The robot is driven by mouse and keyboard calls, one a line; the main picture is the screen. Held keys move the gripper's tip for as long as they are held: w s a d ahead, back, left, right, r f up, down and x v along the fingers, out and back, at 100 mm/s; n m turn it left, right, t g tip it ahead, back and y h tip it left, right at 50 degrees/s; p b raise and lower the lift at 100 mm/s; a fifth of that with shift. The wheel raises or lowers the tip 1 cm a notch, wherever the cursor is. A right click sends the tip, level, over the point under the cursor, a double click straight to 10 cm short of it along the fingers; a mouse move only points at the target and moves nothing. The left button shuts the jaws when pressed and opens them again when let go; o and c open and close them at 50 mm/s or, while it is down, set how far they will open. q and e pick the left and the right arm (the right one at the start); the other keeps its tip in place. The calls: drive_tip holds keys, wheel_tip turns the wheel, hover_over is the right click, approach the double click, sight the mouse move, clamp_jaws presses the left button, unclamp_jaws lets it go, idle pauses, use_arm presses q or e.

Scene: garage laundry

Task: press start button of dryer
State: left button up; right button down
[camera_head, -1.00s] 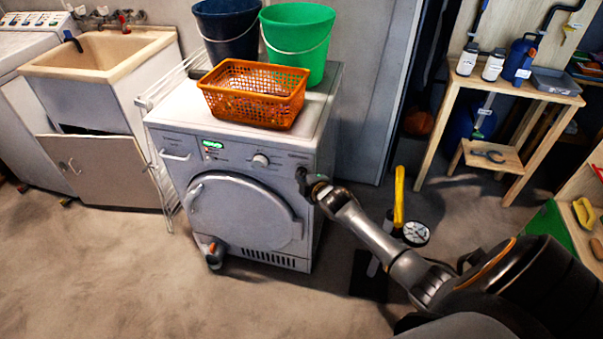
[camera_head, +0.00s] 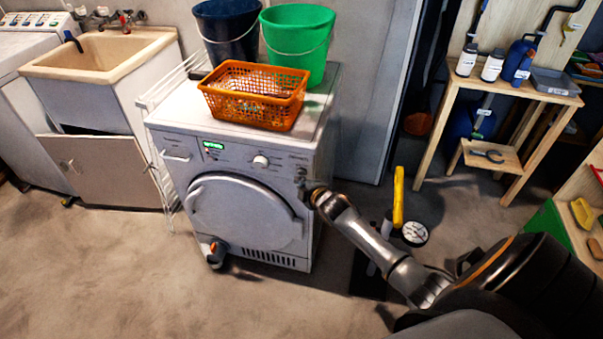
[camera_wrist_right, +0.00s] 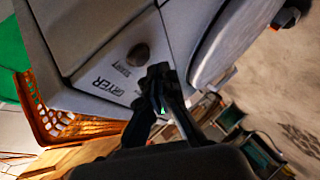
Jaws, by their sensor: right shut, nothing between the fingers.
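The white dryer (camera_head: 180,165) stands in the middle of the head view, its round door shut and a green display (camera_head: 213,145) lit on its panel. In the right wrist view, the dryer panel (camera_wrist_right: 85,30) carries DRYER and START lettering. The round dark start button (camera_wrist_right: 137,54) is visible beside that lettering. My right gripper (camera_head: 306,190) is shut and empty at the right side of the dryer's front. In the wrist view its fingertips (camera_wrist_right: 160,78) are close beside the button, not covering it; contact with the panel cannot be told. My left gripper is not in view.
An orange basket (camera_head: 225,103), a green bucket (camera_head: 298,45) and a dark blue bucket (camera_head: 228,30) stand on the dryer. A small grey-and-orange object (camera_head: 213,252) is at its lower left. A yellow-handled item (camera_head: 398,195) stands on the right.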

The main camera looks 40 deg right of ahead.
drive_tip(key=s+a+p, duration=0.2)
drive_tip(key=s+a, duration=0.1)
drive_tip(key=shift+s+a+p, duration=0.15)
drive_tip(key=shift+a+p, duration=0.15)
drive_tip(key=shift+a, duration=0.1)
idle(0.8)
drive_tip(key=s+a+f+m+g+y, duration=0.1)
drive_tip(key=s+a+f+m+g, duration=0.2)
drive_tip(key=s+f, duration=0.9)
drive_tip(key=s+a+f+m+g, duration=0.2)
drive_tip(key=s+a+f+g, duration=0.1)
drive_tip(key=s+f, duration=0.8)
drive_tip(key=s+a+f+m+g, duration=0.1)
drive_tip(key=s+f, duration=0.3)
drive_tip(key=s, duration=0.5)
drive_tip(key=s+a+f+m+g, duration=0.2)
drive_tip(key=s+a+f+g, duration=0.1)
drive_tip(key=s, duration=0.6)
drive_tip(key=s+a+f+m+g+y, duration=0.1)
drive_tip(key=s+a+f+m, duration=0.1)
drive_tip(key=s+f, duration=0.4)
drive_tip(key=s+a, duration=0.1)
drive_tip(key=s, duration=0.3)
drive_tip(key=shift+g, duration=0.4)
